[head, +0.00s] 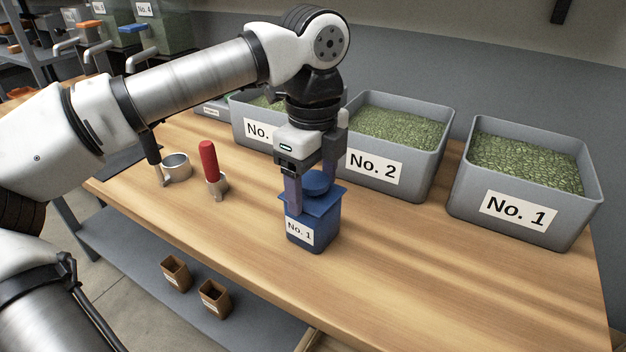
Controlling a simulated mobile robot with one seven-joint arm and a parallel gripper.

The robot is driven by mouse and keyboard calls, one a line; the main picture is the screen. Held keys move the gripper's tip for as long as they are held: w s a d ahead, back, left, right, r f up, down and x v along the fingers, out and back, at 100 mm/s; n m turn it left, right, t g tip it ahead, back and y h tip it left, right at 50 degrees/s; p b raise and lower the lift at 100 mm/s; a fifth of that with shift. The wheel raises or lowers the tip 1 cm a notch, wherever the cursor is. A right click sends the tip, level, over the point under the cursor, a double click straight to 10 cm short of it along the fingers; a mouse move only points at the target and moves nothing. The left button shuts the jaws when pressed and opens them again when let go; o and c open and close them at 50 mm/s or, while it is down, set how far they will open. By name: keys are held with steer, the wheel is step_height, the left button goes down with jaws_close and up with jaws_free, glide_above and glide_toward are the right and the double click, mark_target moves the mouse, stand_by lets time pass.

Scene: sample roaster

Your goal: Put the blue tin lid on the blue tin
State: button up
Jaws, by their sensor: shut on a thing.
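The blue tin (312,235), with a white "No. 1" label, stands upright on the wooden worktop. My gripper (313,185) points down and is shut on the lid's knob, one finger in front at the left, the other mostly hidden behind. The tin's opening is hidden by the lid.
Grey bins of green beans, the No. 1 bin (525,185) and No. 2 bin (395,150) among them, stand along the back. A red-handled scoop (210,165) and a metal cup (176,167) are at the left. Two brown boxes (214,298) sit on the lower shelf. The worktop's front right is clear.

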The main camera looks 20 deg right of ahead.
steer(key=shift+f+b, duration=0.2)
steer(key=shift+b, duration=0.1)
stand_by(0.5)
steer(key=o, duration=1)
steer(key=shift+r, duration=0.15)
step_height(320, 180, up, 14)
steer(key=shift+f+p, duration=0.2)
steer(key=shift+p, duration=0.55)
